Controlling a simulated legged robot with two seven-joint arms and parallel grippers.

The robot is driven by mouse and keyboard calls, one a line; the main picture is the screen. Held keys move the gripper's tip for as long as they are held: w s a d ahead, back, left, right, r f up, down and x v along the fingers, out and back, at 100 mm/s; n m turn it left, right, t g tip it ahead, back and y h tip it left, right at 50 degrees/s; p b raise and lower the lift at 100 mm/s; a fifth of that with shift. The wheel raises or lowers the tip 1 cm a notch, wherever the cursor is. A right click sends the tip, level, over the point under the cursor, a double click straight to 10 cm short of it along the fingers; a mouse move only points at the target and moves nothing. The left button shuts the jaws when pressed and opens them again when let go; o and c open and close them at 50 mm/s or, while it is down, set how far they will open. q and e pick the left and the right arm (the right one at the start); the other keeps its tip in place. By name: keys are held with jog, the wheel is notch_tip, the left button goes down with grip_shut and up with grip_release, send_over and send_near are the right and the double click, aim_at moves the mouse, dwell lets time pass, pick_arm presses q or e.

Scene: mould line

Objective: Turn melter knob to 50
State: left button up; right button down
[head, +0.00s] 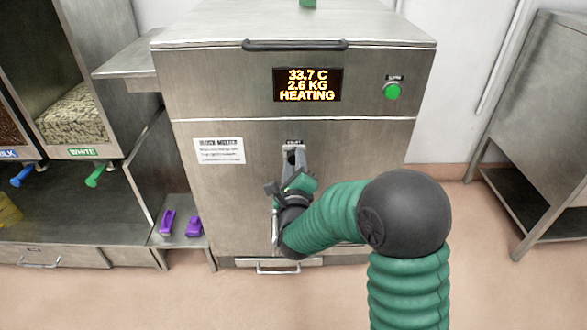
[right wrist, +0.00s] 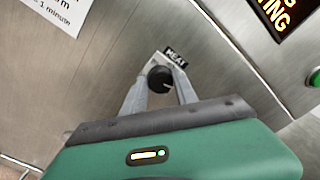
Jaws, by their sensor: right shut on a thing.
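The block melter (head: 340,150) is a large steel cabinet with a lit display (head: 307,84) reading 33.7 C, 2.6 KG, HEATING. Its black round knob (right wrist: 160,78) sits below a small dark label (right wrist: 175,57) on the front panel. My right gripper (head: 294,156) is at the knob, its two fingers (right wrist: 159,82) shut on the knob's sides in the right wrist view. In the head view the gripper hides most of the knob. The knob's scale and exact setting are too small to read. My left gripper is not in view.
A green button (head: 392,91) is at the melter's upper right and a handle (head: 295,45) on its lid edge. Two purple items (head: 194,226) lie on a low shelf at left, beside bins with blue and green levers (head: 95,176). A steel table (head: 545,140) stands at right.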

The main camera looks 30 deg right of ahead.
jog(key=shift+s+f+m+b, duration=0.1)
jog(key=shift+f+m+b, duration=0.1)
jog(key=shift+m+b, duration=1.9)
jog(key=shift+f+m+b, duration=0.15)
jog(key=shift+m+b, duration=1)
jog(key=shift+m, duration=1.85)
jog(key=shift+r, duration=0.1)
jog(key=c, duration=0.9)
grip_release()
jog(key=shift+r, duration=0.1)
jog(key=shift+c, duration=0.2)
